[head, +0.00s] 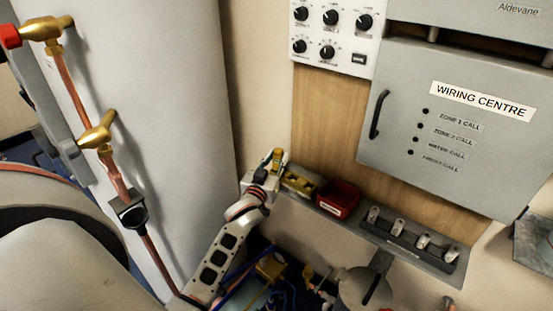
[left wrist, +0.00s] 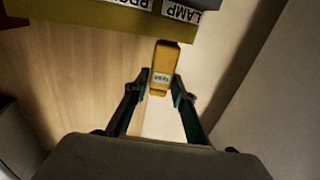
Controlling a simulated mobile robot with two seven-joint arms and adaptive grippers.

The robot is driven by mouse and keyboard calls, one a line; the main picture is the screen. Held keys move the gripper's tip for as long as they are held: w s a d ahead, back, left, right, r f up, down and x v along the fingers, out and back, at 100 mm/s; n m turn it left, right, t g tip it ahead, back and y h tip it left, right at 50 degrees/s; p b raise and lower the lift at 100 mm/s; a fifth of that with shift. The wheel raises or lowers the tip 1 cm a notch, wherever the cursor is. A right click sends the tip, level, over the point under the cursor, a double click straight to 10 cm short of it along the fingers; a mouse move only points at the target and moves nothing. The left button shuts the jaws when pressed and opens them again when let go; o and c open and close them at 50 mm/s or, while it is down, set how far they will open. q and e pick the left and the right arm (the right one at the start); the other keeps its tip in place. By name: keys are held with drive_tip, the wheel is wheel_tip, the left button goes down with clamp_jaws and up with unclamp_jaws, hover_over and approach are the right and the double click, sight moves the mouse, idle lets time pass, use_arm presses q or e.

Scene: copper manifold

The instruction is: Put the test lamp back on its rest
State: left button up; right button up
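The test lamp (left wrist: 162,80) is a yellow block with a small pale label. In the left wrist view it sits between the dark fingers of my left gripper (left wrist: 164,86), which appear closed on its sides. In the head view the yellow lamp (head: 277,158) stands up at the end of my left arm, above the gripper (head: 266,174). A yellow holder (left wrist: 100,22) with labels reading LAMP and partly PRO crosses the top of the left wrist view, just beyond the lamp. It shows in the head view as a yellow rest (head: 299,183) right of the lamp. My right gripper is not in view.
A red bin (head: 338,199) stands right of the rest on a grey ledge, then a rack with several metal clips (head: 410,238). The wiring centre cabinet (head: 450,130) hangs above. A grey cylinder and copper pipe (head: 75,95) stand at left.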

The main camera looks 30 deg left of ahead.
use_arm(q)
drive_tip(key=shift+o, duration=1.4)
drive_tip(key=shift+s+d, duration=0.1)
drive_tip(key=shift+s, duration=0.3)
drive_tip(key=v, duration=1.1)
drive_tip(key=shift+s+r, duration=0.1)
